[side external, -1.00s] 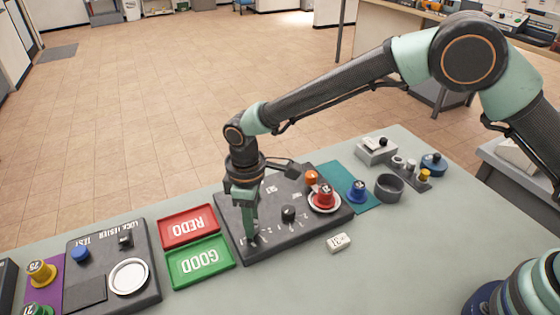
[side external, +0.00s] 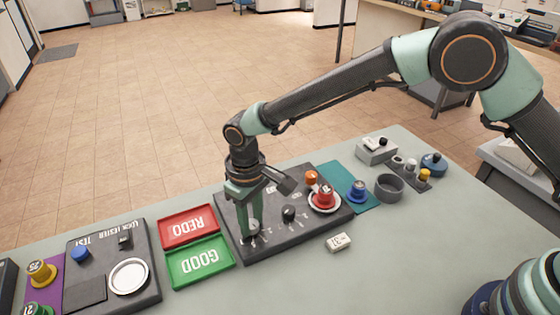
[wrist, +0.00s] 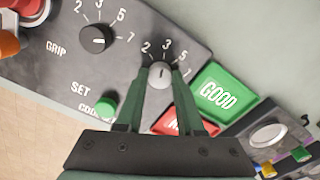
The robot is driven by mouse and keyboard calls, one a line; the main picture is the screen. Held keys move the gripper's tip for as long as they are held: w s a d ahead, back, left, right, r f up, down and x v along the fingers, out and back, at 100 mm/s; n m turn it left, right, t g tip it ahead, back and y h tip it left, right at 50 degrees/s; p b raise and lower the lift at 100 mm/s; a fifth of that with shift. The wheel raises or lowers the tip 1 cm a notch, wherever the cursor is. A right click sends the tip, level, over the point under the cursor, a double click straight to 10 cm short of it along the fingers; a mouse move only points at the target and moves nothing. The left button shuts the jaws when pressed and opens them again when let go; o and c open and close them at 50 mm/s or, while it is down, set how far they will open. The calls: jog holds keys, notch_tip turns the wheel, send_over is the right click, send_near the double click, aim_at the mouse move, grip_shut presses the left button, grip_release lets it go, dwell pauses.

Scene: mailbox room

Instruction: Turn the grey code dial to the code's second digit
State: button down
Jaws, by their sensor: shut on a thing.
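The grey code dial (wrist: 160,75) sits on the dark panel (wrist: 190,48). The digits 2, 3 and 5 show printed around it in the wrist view, and its lower side is partly hidden by the fingers. My gripper (wrist: 160,77) is shut on the dial, one finger on each side. In the side view my gripper (side external: 250,232) reaches down to the dial at the panel's left part. Which digit the dial's mark points at is too small to tell. A white tag (side external: 340,242) with dark marks lies on the bench in front of the panel.
A black GRIP dial (wrist: 96,39) and a green SET button (wrist: 105,106) are on the same panel. A red REDO tray (side external: 188,226) and a green GOOD tray (side external: 200,262) lie beside it. A red-topped piece (side external: 325,195) stands at the panel's right.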

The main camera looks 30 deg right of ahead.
aim_at(252, 223)
jog(key=c, duration=0.5)
grip_release()
notch_tip(252, 223, up, 12)
jog(key=shift+r, duration=0.1)
dwell(0.4)
